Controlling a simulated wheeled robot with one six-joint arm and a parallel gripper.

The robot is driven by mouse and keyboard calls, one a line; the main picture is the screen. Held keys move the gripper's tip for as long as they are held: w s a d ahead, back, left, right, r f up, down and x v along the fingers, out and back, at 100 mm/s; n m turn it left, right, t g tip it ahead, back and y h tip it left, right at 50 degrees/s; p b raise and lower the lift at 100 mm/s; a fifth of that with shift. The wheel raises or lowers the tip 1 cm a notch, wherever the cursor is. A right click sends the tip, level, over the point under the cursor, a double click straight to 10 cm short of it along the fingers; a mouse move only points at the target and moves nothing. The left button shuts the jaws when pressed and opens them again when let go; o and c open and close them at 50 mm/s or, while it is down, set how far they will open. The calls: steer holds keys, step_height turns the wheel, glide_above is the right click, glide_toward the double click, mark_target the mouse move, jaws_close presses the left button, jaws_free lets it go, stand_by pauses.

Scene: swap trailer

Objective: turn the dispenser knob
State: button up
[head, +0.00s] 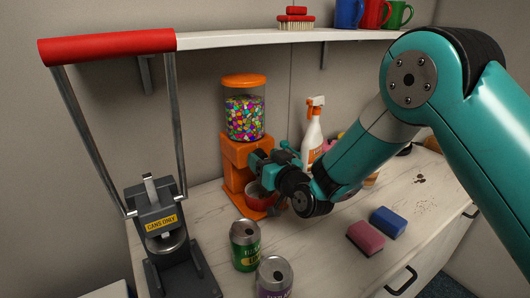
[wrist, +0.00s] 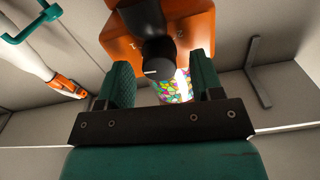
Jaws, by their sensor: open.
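The orange dispenser (head: 233,152) stands on the counter against the wall, its clear globe (head: 244,118) full of coloured candies. Its dark round knob (wrist: 158,72) with a white mark shows in the wrist view; in the head view my gripper hides it. My gripper (head: 262,166) is at the dispenser's front. In the wrist view its two green fingers stand open, one on each side of the knob, with gaps visible. I cannot tell how deep the knob sits between them. A red bowl (head: 259,196) sits at the dispenser's foot, partly hidden by my gripper.
A can press (head: 163,225) with a red handle stands left. A green can (head: 245,246) and a purple can (head: 273,279) stand in front. A spray bottle (head: 313,135) is right of the dispenser. Pink (head: 366,238) and blue (head: 388,222) sponges lie right. A shelf (head: 225,39) runs above.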

steer(key=c, duration=0.9)
steer(key=m, duration=0.4)
steer(key=shift+w+m, duration=0.1)
steer(key=shift+m, duration=0.3)
steer(key=o, duration=0.9)
